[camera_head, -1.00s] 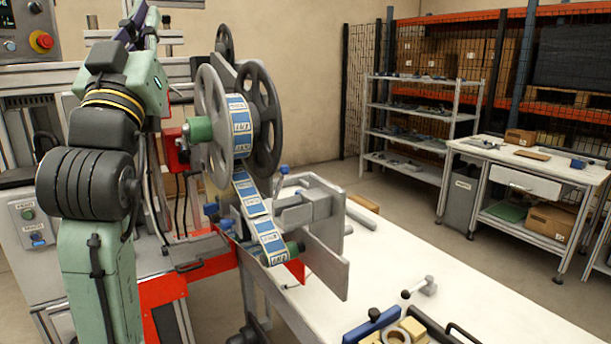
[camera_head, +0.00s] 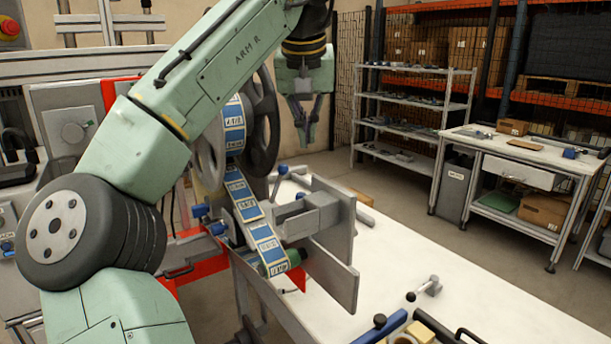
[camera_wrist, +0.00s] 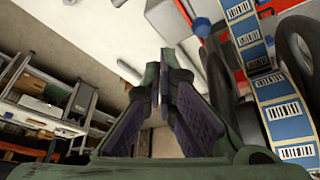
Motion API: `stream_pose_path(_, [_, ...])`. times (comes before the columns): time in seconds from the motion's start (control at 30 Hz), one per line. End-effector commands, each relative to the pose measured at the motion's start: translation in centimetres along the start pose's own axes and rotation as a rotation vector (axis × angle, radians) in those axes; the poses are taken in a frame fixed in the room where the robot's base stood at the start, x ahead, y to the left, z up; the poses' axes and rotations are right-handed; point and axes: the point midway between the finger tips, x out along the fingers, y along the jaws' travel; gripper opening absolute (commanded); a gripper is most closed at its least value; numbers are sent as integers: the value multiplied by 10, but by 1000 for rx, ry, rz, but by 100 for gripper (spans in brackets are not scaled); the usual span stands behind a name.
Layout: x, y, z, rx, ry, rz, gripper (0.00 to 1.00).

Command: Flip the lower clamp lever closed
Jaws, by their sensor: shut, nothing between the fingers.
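My gripper (camera_head: 304,112) hangs in the air, pointing down, right of the dark reel and behind the clamp block. It is shut and empty; its converging fingers also show in the wrist view (camera_wrist: 168,75). Blue knobs sit by the label path: an upper one (camera_head: 200,210), a lower one (camera_head: 217,229) and one at the back (camera_head: 283,170). Which of them belongs to the lower clamp lever I cannot tell. The label tape (camera_head: 246,210) runs down from the reel to the roller. The gripper is apart from all of these. In the wrist view a blue knob (camera_wrist: 201,27) shows at the top.
Upright grey plates (camera_head: 335,250) stand right of the label path. My own arm crosses in front of the machine and hides part of the reels. A small lever with a black knob (camera_head: 427,287) lies on the white bench (camera_head: 385,265). Shelves (camera_head: 412,110) stand behind.

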Motion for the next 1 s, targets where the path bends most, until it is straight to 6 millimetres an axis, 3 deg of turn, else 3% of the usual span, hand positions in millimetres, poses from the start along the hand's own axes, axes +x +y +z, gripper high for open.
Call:
stream_pose_path(0.2, [-10, -6, 14, -40, -81, -42, 0])
stream_pose_path(0.57, [-8, -6, 15, -40, -85, -42, 0])
stream_pose_path(0.77, [16, -6, 18, -39, -89, -43, 0])
stream_pose_path(1.0, [63, -8, 20, -37, -91, -41, 0])
